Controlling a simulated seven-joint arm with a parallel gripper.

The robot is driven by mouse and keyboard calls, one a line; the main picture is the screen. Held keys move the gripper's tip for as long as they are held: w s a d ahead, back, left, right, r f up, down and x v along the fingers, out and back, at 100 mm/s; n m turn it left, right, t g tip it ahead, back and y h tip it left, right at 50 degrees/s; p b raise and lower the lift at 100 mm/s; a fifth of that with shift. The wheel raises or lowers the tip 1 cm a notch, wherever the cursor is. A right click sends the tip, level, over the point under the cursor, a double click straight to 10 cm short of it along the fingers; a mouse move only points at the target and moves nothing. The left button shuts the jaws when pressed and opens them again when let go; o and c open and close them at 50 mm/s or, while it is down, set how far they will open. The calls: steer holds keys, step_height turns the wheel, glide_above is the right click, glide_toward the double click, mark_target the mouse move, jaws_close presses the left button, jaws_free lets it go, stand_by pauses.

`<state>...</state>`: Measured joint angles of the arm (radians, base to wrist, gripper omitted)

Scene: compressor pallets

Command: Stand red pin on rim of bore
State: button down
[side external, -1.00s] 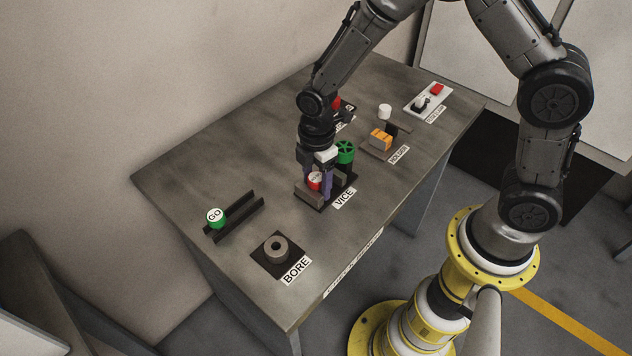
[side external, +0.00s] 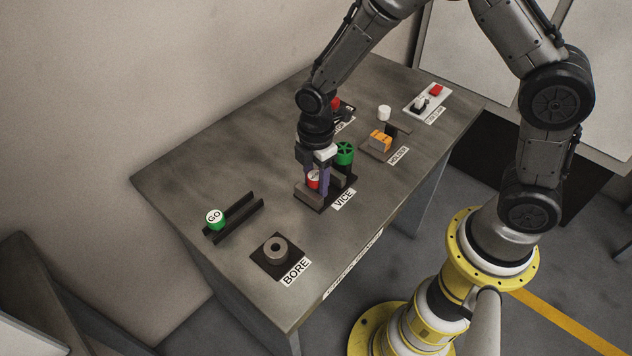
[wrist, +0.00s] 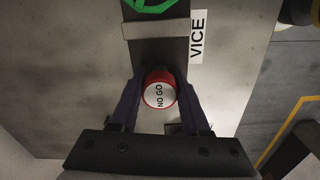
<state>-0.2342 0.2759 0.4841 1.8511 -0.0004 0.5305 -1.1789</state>
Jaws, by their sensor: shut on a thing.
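The red pin (side external: 313,180) is a short cylinder with a red side and a white top. In the wrist view its top (wrist: 159,94) reads NO GO. It is upright at the vice (side external: 307,199). My gripper (side external: 318,190) points down over the vice, and its two dark fingers are shut on the red pin from either side, as the wrist view (wrist: 160,98) also shows. The pin's lower end is hidden. The bore (side external: 276,249) is a grey ring with a dark central hole, on a dark square plate near the table's front left; its rim is bare.
A green pin marked GO (side external: 216,218) lies at a dark rail rack (side external: 236,219) on the left. The vice's green handwheel (side external: 344,152) stands close behind my gripper. A holder with an orange block (side external: 380,141) and a switch panel (side external: 428,99) lie farther back. The table between vice and bore is clear.

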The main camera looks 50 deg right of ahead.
mark_target(316, 174)
step_height(316, 174, up, 9)
steer(key=shift+f, duration=0.2)
steer(key=shift+s+r, duration=0.15)
steer(key=shift+r, duration=0.05)
steer(key=s+a+r, duration=0.3)
steer(key=s+a, duration=0.1)
steer(key=s, duration=0.3)
steer(key=s+a+r, duration=0.4)
steer(key=s, duration=0.4)
steer(key=w+a+f, duration=0.2)
steer(key=w+f, duration=0.1)
steer(key=w+a+f, duration=0.3)
steer(key=w, duration=0.1)
steer(key=w+a+f, duration=0.2)
steer(key=w+f, duration=0.1)
steer(key=shift+w+a+f, duration=0.1)
steer(key=shift+w+a, duration=0.2)
steer(key=shift+a, duration=0.05)
steer(key=shift+w+a+f, duration=0.15)
steer(key=shift+w+f, duration=0.05)
steer(key=shift+f, duration=0.85)
steer(key=shift+w+a+f, duration=0.1)
steer(key=shift+w+f, duration=0.05)
steer(key=shift+f, duration=0.85)
